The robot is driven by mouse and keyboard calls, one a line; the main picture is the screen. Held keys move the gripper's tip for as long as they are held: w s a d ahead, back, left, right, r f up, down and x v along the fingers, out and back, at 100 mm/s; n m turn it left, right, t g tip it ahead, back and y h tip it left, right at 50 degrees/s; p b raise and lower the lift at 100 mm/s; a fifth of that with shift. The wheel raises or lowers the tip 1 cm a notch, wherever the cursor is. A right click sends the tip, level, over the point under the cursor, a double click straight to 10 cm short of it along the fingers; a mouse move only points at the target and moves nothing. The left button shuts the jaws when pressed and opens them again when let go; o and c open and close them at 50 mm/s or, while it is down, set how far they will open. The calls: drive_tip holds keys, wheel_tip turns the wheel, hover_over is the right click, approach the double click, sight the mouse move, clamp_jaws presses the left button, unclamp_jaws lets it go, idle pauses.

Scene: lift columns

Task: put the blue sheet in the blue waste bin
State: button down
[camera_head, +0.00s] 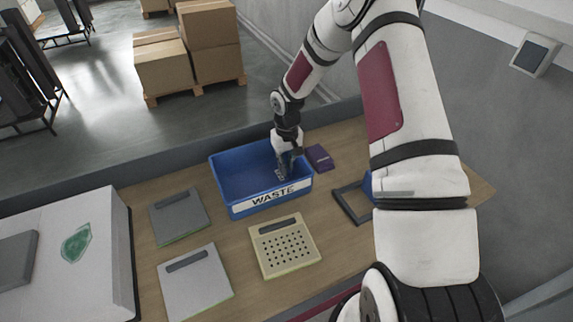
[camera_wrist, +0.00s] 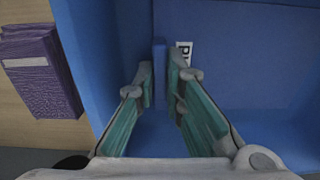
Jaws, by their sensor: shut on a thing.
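The blue waste bin (camera_head: 243,180), with a white WASTE label on its front, stands on the wooden table. My gripper (camera_head: 285,172) reaches down inside its right part. In the wrist view my gripper (camera_wrist: 160,85) is shut on the blue sheet (camera_wrist: 160,72), a thin blue piece seen edge-on between the fingertips. The bin's blue walls and floor (camera_wrist: 240,65) surround the fingers. Whether the sheet touches the bin floor cannot be told. In the head view the sheet cannot be told apart from the bin and the fingers.
A purple pack (camera_head: 319,157) lies right of the bin; it also shows in the wrist view (camera_wrist: 42,72). A dark frame (camera_head: 345,203) lies further right, with a blue thing (camera_head: 367,184) partly behind my arm. Grey panels (camera_head: 180,216) and a perforated beige panel (camera_head: 285,246) lie left and in front.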

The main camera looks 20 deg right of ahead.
drive_tip(key=shift+f, duration=0.15)
drive_tip(key=c, duration=1.7)
unclamp_jaws()
wheel_tip(320, 180, up, 13)
drive_tip(key=b, duration=0.1)
drive_tip(key=s+a+r+t+h, duration=0.1)
drive_tip(key=s+a+r, duration=0.1)
drive_tip(key=s+r, duration=0.55)
drive_tip(key=s+a+r+t+h, duration=0.15)
drive_tip(key=s+r, duration=0.25)
drive_tip(key=r, duration=0.6)
drive_tip(key=s+a+r+t, duration=0.1)
drive_tip(key=s+r, duration=0.1)
drive_tip(key=s, duration=0.3)
drive_tip(key=s+a+r+t+y, duration=0.1)
drive_tip(key=s+a+r, duration=0.1)
drive_tip(key=s, duration=0.4)
drive_tip(key=s+a+r+t+y, duration=0.1)
drive_tip(key=s+a+r, duration=0.1)
drive_tip(key=s, duration=0.4)
drive_tip(key=shift+s+r, duration=0.2)
drive_tip(key=shift+r, duration=0.25)
